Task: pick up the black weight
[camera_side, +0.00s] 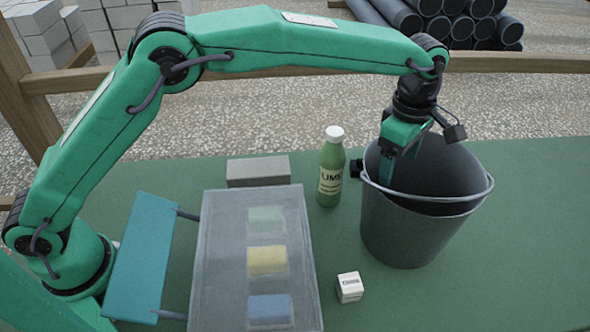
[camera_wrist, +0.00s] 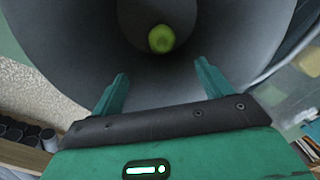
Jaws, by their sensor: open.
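A small black object (camera_side: 357,168) shows at the left edge of the bucket, partly hidden behind it. I cannot tell whether it is the black weight or a part of the bucket. No other possible weight shows. My gripper (camera_side: 398,166) reaches down inside the mouth of the grey bucket (camera_side: 405,238). In the wrist view my gripper (camera_wrist: 162,72) has its two green fingers wide apart with nothing between them. A yellow-green ball (camera_wrist: 161,39) lies at the bottom of the bucket, beyond the fingertips and apart from them. No weight is visible in the bucket.
A clear-topped box (camera_side: 212,260) holds green, yellow and blue blocks. A teal panel (camera_side: 142,258) is joined to its left side. A green bottle (camera_side: 331,168), a grey block (camera_side: 258,170) and a white cube (camera_side: 349,287) stand nearby. The green table is clear at front right.

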